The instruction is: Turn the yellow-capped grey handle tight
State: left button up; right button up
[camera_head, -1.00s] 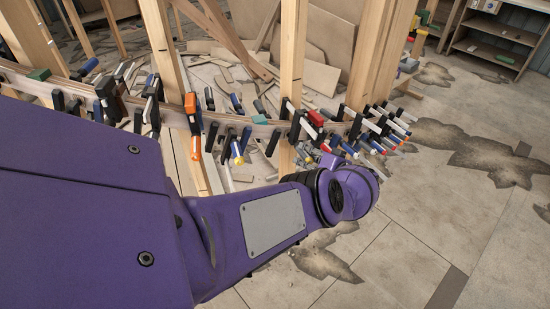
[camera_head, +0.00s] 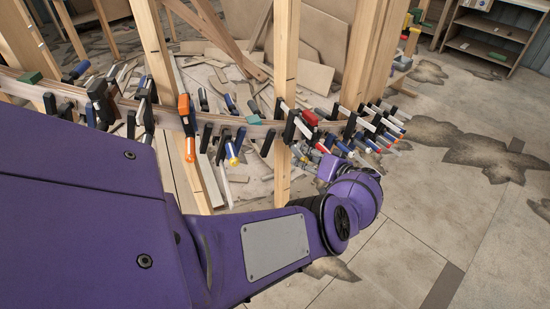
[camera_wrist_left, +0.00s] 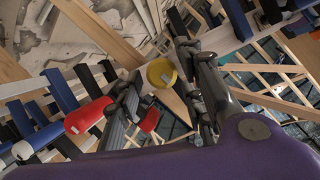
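The yellow round cap (camera_wrist_left: 161,72) faces the left wrist camera, between the two dark fingers of my left gripper (camera_wrist_left: 160,64). The fingers are apart, with visible gaps on both sides of the cap. The grey part of the handle is mostly hidden behind the cap. In the head view my left gripper (camera_head: 308,158) is small and partly hidden by the purple wrist, at the clamps right of the middle post. I cannot pick out the yellow-capped grey handle there. My right gripper is not in view.
The curved wooden stringer (camera_head: 222,118) carries many clamps close together. Red-capped handles (camera_wrist_left: 90,115) and blue bars (camera_wrist_left: 60,90) sit close left of the left fingers. Wooden posts (camera_head: 285,60) stand along the stringer. The floor at right (camera_head: 440,220) is clear.

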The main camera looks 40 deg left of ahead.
pick_arm(q)
jog(key=v, duration=1)
jog(key=shift+w+r, duration=0.1)
jog(key=shift+s+d+p, duration=0.25)
jog(key=shift+s+d, duration=0.05)
jog(key=shift+d, duration=0.4)
jog(key=shift+s+d+p, duration=0.2)
jog(key=shift+s+d, duration=0.15)
jog(key=shift+d, duration=0.4)
